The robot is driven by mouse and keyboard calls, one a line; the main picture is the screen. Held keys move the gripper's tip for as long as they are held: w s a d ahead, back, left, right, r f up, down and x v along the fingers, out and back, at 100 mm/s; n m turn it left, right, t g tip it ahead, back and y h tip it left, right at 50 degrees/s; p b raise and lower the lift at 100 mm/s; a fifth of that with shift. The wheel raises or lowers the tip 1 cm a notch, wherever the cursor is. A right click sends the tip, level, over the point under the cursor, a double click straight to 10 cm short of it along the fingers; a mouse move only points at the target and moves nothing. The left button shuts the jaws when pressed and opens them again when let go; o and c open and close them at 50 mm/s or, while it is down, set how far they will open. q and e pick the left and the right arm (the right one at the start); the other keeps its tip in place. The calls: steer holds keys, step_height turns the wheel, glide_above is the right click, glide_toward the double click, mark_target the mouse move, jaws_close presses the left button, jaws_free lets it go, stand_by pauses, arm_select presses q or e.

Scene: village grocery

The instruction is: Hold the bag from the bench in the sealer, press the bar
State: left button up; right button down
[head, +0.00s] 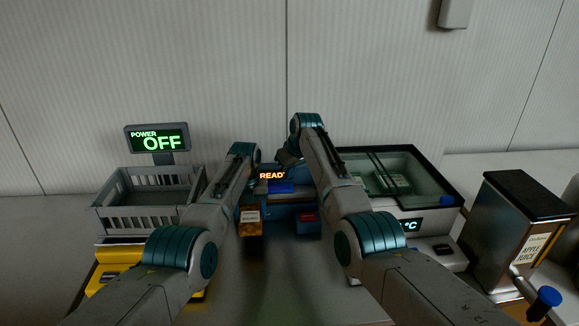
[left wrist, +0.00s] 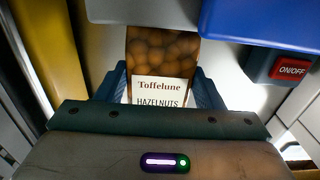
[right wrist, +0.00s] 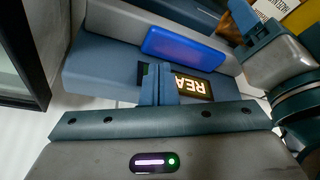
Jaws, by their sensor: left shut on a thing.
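The hazelnut bag (left wrist: 160,60), brown with a white Toffelune label, is between the fingers of my left gripper (left wrist: 162,82), which is shut on it. Its far end meets the sealer's grey edge in the left wrist view; whether it is inside the slot is hidden. In the head view the bag (head: 250,226) hangs at the sealer's front left. The sealer (head: 280,203) has a lit READY display, partly covered, and a blue press bar (head: 281,187). My right gripper (right wrist: 158,82) looks shut and empty, in front of the display and apart from the bar (right wrist: 185,47).
A red ON/OFF switch (head: 307,217) is on the sealer's front. A grey basket (head: 150,208) on a yellow scale, with an OFF display (head: 158,139), stands left. A glass-topped case (head: 410,175) stands right, then an apple juice dispenser (head: 515,235).

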steer(key=shift+f, duration=0.9)
arm_select(q)
steer(key=shift+f, duration=0.1)
arm_select(e)
steer(key=shift+f, duration=0.15)
steer(key=shift+f, duration=0.4)
